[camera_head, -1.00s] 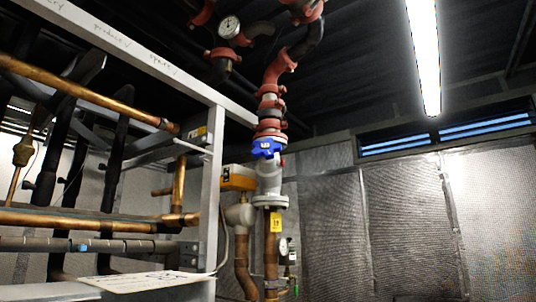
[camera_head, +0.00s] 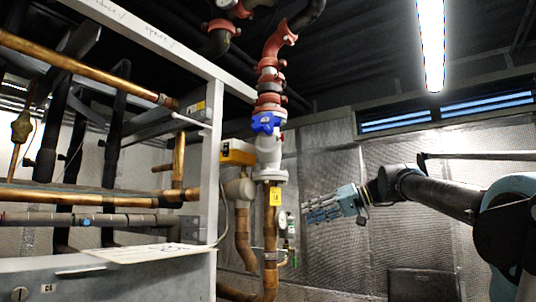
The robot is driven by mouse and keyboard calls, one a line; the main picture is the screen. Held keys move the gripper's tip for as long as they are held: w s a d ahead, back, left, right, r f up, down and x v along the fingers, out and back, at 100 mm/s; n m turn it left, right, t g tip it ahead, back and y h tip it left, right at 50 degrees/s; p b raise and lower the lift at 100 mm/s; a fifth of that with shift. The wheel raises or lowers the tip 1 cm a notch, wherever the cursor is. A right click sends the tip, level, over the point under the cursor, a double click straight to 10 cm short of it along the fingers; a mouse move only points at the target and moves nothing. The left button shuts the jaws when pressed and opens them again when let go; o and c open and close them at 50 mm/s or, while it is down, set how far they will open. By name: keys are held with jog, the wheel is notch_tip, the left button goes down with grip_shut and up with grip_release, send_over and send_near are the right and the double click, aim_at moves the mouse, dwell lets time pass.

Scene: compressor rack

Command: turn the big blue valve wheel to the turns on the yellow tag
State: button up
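The blue valve wheel (camera_head: 266,123) sits on the vertical pipe between red couplings above and a grey valve body (camera_head: 269,152) below. The yellow tag (camera_head: 275,196) hangs on the copper pipe below that body. It carries a dark mark too small to read with certainty. My gripper (camera_head: 308,212) is to the right of the pipe, at about the tag's height in the picture and below the wheel. It points left and appears apart from the wheel, with nothing visible in it. I cannot tell whether its fingers are apart.
A small gauge (camera_head: 285,221) is beside the pipe, left of my gripper. A grey frame post (camera_head: 211,160) and copper pipes (camera_head: 80,197) fill the left. The padded wall (camera_head: 400,160) behind my arm is mostly bare.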

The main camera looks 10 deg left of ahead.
jog(key=w+a+r+n+y, duration=0.1)
jog(key=w+r+y, duration=0.2)
jog(key=r, duration=1.2)
jog(key=n+y, duration=0.2)
jog(key=y, duration=0.2)
send_near(272, 124)
jog(key=shift+t, duration=0.3)
jog(key=x, duration=1.3)
jog(key=shift+w+d+r, duration=0.15)
jog(key=shift+w, duration=0.25)
grip_shut()
